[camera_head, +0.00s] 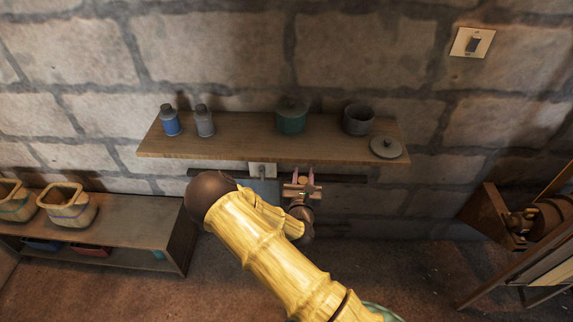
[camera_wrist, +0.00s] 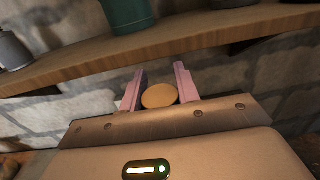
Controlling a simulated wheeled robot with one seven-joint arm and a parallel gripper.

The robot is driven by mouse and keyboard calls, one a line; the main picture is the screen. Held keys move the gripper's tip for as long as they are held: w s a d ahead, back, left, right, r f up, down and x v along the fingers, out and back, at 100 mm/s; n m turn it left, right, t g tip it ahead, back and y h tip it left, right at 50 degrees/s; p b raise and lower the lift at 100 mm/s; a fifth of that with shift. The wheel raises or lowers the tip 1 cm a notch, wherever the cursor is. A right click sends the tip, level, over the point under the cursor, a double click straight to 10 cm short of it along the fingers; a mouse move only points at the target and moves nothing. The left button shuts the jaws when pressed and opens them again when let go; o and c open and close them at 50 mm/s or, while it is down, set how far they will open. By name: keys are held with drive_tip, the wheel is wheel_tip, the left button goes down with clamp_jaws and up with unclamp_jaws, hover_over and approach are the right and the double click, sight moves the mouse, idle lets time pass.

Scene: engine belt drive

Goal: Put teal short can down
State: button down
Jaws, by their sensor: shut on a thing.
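A teal can (camera_head: 291,118) with a dark lid stands upright on the wooden wall shelf, right of its middle. Its lower part also shows at the top of the wrist view (camera_wrist: 128,14). My gripper (camera_head: 303,177) is in front of and below the shelf's front edge, apart from that can. In the wrist view, its pink fingers (camera_wrist: 159,82) are closed around a small tan, round-faced thing (camera_wrist: 159,96). Only the near face of this thing shows, and I cannot tell what it is.
The wooden shelf (camera_head: 235,147) also holds blue (camera_head: 171,121) and grey (camera_head: 204,121) bottles, a dark pot (camera_head: 358,119) and a grey lid (camera_head: 386,147). Free shelf room lies between the grey bottle and teal can. A low bench (camera_head: 132,220) stands left.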

drive_tip(key=s+d+f+n+y, duration=0.1)
drive_tip(key=s+d+f+y, duration=0.1)
drive_tip(key=d+f, duration=0.6)
drive_tip(key=shift+d+f, duration=0.2)
drive_tip(key=shift+f, duration=0.2)
drive_tip(key=shift+d, duration=0.15)
